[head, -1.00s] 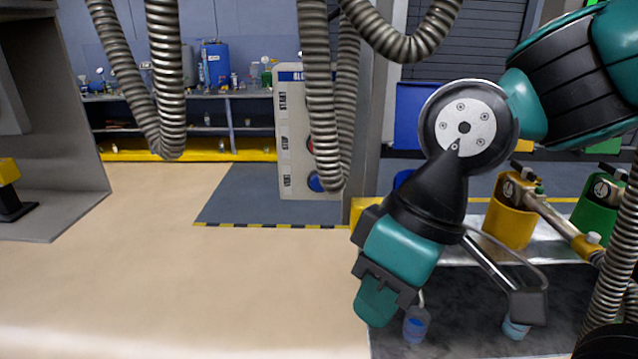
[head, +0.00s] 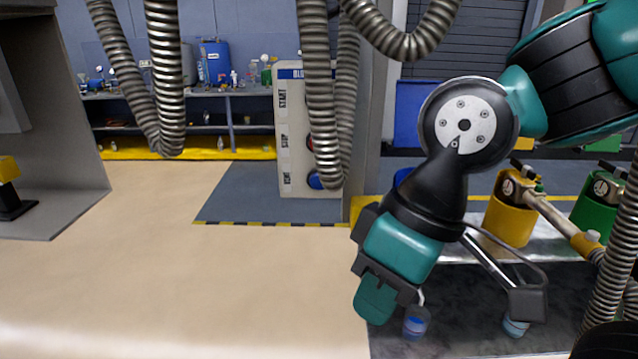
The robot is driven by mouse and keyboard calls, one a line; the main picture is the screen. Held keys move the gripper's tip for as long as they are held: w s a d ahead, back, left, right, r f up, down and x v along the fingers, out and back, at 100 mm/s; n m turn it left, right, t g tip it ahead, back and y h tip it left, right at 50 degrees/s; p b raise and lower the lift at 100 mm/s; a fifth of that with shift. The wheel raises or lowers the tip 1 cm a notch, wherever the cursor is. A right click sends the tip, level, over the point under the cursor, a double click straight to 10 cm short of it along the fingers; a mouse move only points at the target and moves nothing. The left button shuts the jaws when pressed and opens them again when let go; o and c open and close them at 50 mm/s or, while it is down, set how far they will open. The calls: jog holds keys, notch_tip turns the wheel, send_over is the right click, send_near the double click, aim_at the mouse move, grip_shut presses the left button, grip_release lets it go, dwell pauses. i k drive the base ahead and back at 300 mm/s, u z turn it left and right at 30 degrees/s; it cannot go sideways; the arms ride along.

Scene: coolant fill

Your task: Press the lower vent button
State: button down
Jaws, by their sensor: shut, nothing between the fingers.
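A white control panel (head: 290,105) with a blue header stands at the back, left of the grey post. Its labels read START, STOP and VENT from top to bottom. The blue vent button (head: 316,181) is the lowest one, beside the VENT label and partly hidden by a hanging hose. A red button (head: 309,142) shows above it, also partly hidden. My arm is in the right half of the picture, its wrist low and apart from the panel in the picture.
Ribbed metal hoses (head: 165,80) hang across the front of the view. A grey post (head: 372,120) stands right of the panel. Yellow (head: 508,212) and green (head: 592,210) containers stand at the right. The beige floor (head: 200,280) is clear at left.

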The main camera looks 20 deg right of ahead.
aim_at(314, 181)
jog(key=z, duration=2.6)
jog(key=k, duration=1)
jog(key=u, duration=1.9)
